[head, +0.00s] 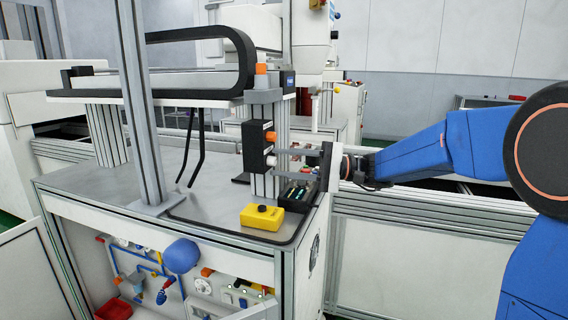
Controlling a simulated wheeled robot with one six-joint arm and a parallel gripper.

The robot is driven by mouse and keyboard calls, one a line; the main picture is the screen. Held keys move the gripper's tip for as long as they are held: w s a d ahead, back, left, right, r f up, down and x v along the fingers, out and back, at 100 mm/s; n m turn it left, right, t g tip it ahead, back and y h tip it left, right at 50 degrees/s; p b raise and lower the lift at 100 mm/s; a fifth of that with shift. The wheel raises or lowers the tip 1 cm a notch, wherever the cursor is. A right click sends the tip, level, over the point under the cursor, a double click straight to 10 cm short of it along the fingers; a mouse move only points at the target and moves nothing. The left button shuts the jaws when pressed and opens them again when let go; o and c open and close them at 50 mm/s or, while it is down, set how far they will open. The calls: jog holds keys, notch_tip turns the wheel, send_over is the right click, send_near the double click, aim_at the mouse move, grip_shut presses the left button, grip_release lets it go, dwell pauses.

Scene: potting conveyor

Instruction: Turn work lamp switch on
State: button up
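My gripper (281,161) reaches in from the right on the blue arm. Its two grey fingers point left and look apart, with a gap between them. Their tips are close to a black upright box (256,147) on a grey post. The box has an orange button (270,136) above and a white knob (271,162) below, level with the fingertips. I cannot tell whether the fingers touch the knob. No label shows which control is the work lamp switch.
The grey tabletop (130,196) is mostly clear on the left. Upright posts (143,110) and a black cable chain (170,36) stand around the box. A dark tray (297,196) lies under the gripper. A conveyor rail (430,215) runs to the right.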

dwell(0.3)
jog(key=d+f, duration=0.1)
jog(key=d, duration=1.6)
jog(key=shift+w+d+f, duration=0.15)
jog(key=shift+w+f, duration=0.1)
jog(key=shift+f, duration=0.15)
jog(key=s+a+f+h, duration=0.1)
jog(key=s+f+h, duration=0.45)
jog(key=s, duration=0.45)
jog(key=s+a+f+h, duration=0.1)
jog(key=s+f+h, duration=0.3)
jog(key=s+f, duration=0.5)
jog(key=s+d+f+n+t+h, duration=0.2)
jog(key=s+d+f+t+h, duration=0.3)
jog(key=s+d, duration=0.8)
jog(key=shift+d+f+n+h, duration=0.4)
jog(key=shift+f+h, duration=0.65)
jog(key=shift+h, duration=1.3)
jog(key=shift+d, duration=0.1)
